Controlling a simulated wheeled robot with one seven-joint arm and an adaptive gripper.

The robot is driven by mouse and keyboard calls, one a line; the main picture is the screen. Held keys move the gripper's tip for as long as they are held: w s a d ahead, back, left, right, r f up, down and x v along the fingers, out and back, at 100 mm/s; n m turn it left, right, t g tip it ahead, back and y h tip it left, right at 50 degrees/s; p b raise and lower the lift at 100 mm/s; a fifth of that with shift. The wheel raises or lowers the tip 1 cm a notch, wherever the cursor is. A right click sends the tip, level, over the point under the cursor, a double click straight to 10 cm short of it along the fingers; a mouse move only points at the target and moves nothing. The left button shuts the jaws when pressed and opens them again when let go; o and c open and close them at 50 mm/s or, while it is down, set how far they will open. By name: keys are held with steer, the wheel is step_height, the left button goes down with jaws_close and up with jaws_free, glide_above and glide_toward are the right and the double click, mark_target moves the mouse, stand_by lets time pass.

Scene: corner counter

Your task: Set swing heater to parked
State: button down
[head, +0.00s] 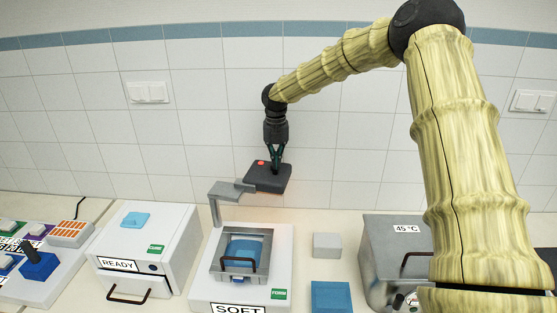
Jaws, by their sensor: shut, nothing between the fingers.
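The swing heater is a dark flat head (265,178) with a small red spot on top. It sits on a grey swing arm (229,188) on a post at the left of the white station labelled SOFT (203,285). The head points up and to the right, behind the station's tray (240,254) rather than over it. The tray holds a blue sheet or block. My gripper (275,168) points down with its fingers shut and empty. Its tips are at the heater head's upper right part; I cannot tell if they touch it.
A white box labelled READY (167,222) with a blue pad on top stands left. A grey block (327,245) and blue block (331,296) lie right of the station. A grey 45 °C unit (378,240) stands further right, partly behind my arm. The tiled wall is close behind.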

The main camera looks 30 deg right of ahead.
steer(key=shift+s+a+f, duration=0.2)
steer(key=shift+a+f, duration=0.05)
steer(key=shift+f, duration=0.4)
steer(key=c, duration=1.1)
jaws_free()
steer(key=shift+w+a, duration=0.2)
steer(key=shift+a, duration=0.3)
steer(key=shift+w+d+f, duration=0.2)
steer(key=shift+d+f, duration=0.1)
steer(key=shift+d, duration=0.75)
steer(key=shift+w+a+r, duration=0.1)
steer(key=shift+a+r, duration=0.05)
steer(key=shift+r, duration=0.3)
steer(key=r, duration=0.5)
steer(key=shift+a+r, duration=0.1)
steer(key=shift+a, duration=0.25)
step_height(320, 180, up, 6)
steer(key=d, duration=0.1)
steer(key=shift+d, duration=0.3)
